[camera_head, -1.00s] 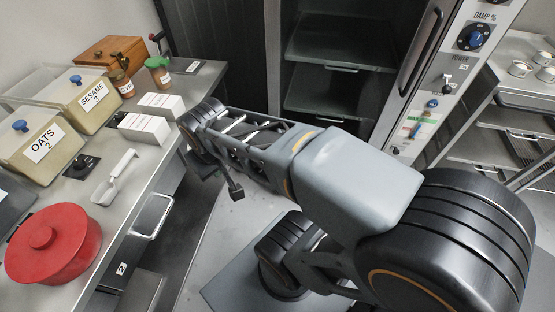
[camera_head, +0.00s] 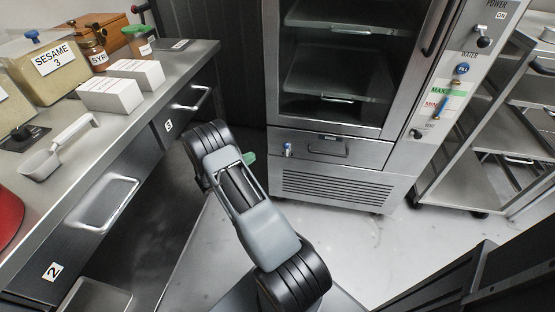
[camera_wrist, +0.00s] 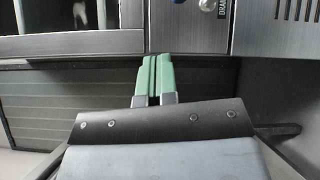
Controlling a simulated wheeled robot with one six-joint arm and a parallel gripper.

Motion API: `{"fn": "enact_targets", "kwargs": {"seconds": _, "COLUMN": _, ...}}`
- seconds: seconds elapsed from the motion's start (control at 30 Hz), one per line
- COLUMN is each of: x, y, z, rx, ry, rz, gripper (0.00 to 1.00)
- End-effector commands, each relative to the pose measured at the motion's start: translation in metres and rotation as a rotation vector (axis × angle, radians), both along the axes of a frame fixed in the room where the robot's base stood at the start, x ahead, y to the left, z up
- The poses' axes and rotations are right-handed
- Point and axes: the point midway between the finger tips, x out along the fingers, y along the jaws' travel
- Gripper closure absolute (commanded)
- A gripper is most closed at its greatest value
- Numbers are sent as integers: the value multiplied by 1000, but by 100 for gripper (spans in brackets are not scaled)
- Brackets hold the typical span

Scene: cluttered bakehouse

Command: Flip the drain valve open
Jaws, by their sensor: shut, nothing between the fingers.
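The drain valve (camera_head: 288,150) is a small fitting with a blue part, low on the steel cabinet's front, left of a dark handle. A bit of blue shows at the edge; the lever's position cannot be told. My gripper (camera_head: 250,158) has green fingers and is left of the valve in the head view. In the wrist view my gripper's fingers (camera_wrist: 153,60) are together and empty, below and left of the valve, apart from it.
The steel proofing cabinet (camera_head: 335,180) has a vented lower panel. The counter with drawers (camera_head: 105,205) stands at left, with white boxes and a scoop on it. A tray rack (camera_head: 470,175) stands at right. The floor (camera_head: 370,240) before the cabinet is clear.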

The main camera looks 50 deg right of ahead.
Motion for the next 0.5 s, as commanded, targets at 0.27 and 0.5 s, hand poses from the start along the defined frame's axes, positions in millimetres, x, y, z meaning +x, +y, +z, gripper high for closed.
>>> {"fn": "enact_targets", "kwargs": {"seconds": 0.27, "x": 9, "y": -6, "z": -53, "rx": -91, "ry": -4, "rz": 93, "gripper": 100}}
{"fn": "enact_targets", "kwargs": {"seconds": 0.5, "x": 10, "y": -6, "z": -55, "rx": -98, "ry": -4, "rz": 103, "gripper": 100}}
